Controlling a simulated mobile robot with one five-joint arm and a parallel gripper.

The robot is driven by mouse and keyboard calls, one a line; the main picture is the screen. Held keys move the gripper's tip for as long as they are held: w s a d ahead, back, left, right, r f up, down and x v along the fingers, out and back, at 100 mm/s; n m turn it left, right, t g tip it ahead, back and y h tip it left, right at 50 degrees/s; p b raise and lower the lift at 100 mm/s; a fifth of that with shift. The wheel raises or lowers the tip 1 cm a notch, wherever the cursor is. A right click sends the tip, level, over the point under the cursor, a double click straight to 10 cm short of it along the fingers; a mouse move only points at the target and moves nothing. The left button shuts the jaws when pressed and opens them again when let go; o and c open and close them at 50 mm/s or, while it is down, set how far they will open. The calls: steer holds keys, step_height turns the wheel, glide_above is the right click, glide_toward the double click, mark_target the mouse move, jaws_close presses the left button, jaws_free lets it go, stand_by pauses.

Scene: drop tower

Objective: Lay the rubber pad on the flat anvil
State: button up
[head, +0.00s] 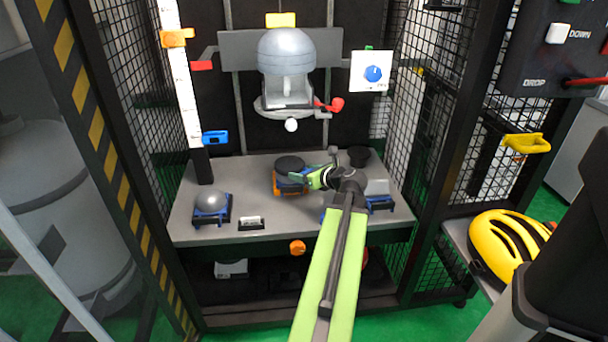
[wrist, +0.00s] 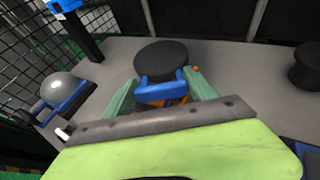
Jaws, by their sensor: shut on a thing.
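The rubber pad appears to be the black round disc (head: 289,164) near the middle of the grey bench, also in the wrist view (wrist: 161,58). A blue grip piece (wrist: 162,90) shows at its near side. My gripper (head: 312,178) reaches it from the right, and its green fingers (wrist: 162,97) are closed on both sides of the blue piece. Orange and blue parts show beneath the disc; I take them for the flat anvil's mount, but the disc hides its top. I cannot tell whether the disc touches what is below.
A dome anvil (head: 211,202) in a blue cradle stands at the left, a grey block (head: 378,188) at the right. A dark cylinder (head: 357,156) stands behind it. A grey headform (head: 287,52) hangs above the bench. Mesh walls flank both sides.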

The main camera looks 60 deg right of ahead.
steer(key=shift+f, duration=0.1)
stand_by(0.6)
steer(key=o, duration=1.9)
